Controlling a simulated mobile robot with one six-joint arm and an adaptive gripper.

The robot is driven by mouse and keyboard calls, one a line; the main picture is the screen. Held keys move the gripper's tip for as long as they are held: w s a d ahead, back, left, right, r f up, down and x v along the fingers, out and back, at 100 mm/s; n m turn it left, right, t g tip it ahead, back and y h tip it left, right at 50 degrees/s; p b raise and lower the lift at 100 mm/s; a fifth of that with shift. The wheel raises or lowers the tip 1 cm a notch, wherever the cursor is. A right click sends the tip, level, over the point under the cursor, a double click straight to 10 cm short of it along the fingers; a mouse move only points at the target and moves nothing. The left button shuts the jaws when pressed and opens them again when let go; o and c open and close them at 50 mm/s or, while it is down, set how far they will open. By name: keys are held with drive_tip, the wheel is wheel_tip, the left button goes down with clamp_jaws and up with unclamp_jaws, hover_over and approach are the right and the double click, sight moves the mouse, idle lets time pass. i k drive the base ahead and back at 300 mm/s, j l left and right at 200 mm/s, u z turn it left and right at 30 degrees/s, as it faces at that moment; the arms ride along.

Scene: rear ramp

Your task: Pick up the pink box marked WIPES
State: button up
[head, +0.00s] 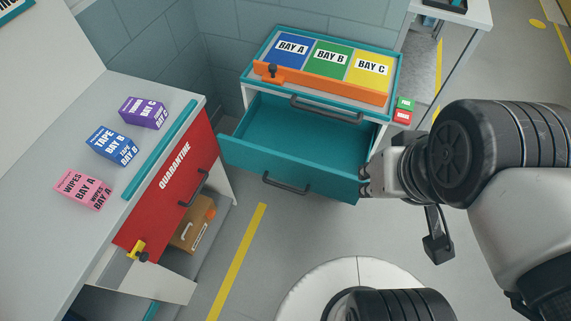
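The pink box marked WIPES BAY A (82,189) lies on the grey counter (62,240) at the left, the nearest of three boxes in a diagonal row. My gripper (364,182) is at the right, by the right end of the open teal drawer's front, far from the pink box. Its fingers are small and partly hidden in this view, so I cannot tell whether they are open or shut, or whether they touch the drawer.
A blue TAPE box (112,146) and a purple box (143,112) lie beyond the pink box. The red QUARANTINE front (170,190) is below the counter edge. The empty teal drawer (300,135) juts out under the BAY A, B, C tray (282,30). Open floor lies between.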

sight(92, 193)
drive_tip(key=u, duration=1.8)
